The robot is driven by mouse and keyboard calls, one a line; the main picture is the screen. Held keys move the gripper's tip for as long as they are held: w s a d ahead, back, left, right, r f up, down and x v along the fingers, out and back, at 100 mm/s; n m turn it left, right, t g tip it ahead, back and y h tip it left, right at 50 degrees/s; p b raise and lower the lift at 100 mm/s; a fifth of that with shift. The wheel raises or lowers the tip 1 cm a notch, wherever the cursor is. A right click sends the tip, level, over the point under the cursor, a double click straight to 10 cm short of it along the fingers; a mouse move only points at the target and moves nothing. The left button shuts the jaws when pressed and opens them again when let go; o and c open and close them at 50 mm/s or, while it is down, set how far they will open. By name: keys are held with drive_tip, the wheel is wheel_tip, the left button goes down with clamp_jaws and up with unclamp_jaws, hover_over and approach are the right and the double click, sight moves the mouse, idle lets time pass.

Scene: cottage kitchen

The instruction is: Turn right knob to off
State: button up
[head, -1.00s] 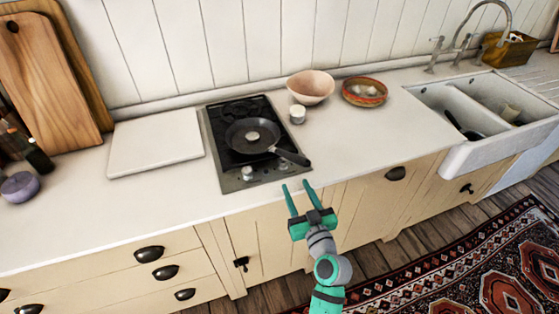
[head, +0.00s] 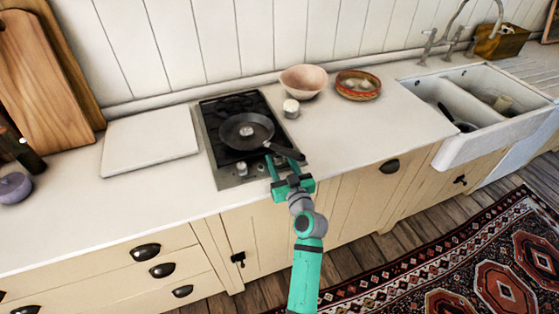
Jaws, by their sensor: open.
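The stove (head: 231,181) is a black hob with a steel front strip, set into the white counter. Its left knob (head: 241,168) shows clearly. The right knob (head: 279,161) is small and partly hidden by my gripper and the pan handle, so I cannot read its setting. My gripper (head: 283,162) is open at the strip's right end, its teal fingers pointing at the stove on either side of the right knob. I cannot tell whether they touch it.
A dark frying pan (head: 246,131) sits on the hob, its handle reaching right, close over my fingertips. A white cup (head: 291,108), a pink bowl (head: 304,81) and a patterned bowl (head: 358,86) stand behind. A white board (head: 150,139) lies left.

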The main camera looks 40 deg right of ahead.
drive_tip(key=c, duration=1)
drive_tip(key=shift+c, duration=0.2)
drive_tip(key=shift+a+m+g+h, duration=0.15)
drive_tip(key=shift+m+g+h, duration=0.25)
drive_tip(key=shift+m+h, duration=0.5)
drive_tip(key=shift+w+a+m+g+h, duration=0.15)
drive_tip(key=shift+m+g+h, duration=0.4)
drive_tip(key=shift+h, duration=0.4)
drive_tip(key=shift+w+a+m+g+h, duration=0.1)
drive_tip(key=shift+m+g+h, duration=0.4)
drive_tip(key=shift+h, duration=0.45)
drive_tip(key=shift+m+g+h, duration=0.25)
drive_tip(key=shift+m+h, duration=0.1)
drive_tip(key=shift+h, duration=0.05)
drive_tip(key=shift+w+a+f+m+g+h, duration=0.1)
drive_tip(key=shift+m+g+h, duration=1.3)
drive_tip(key=shift+g+h, duration=0.15)
drive_tip(key=o, duration=1)
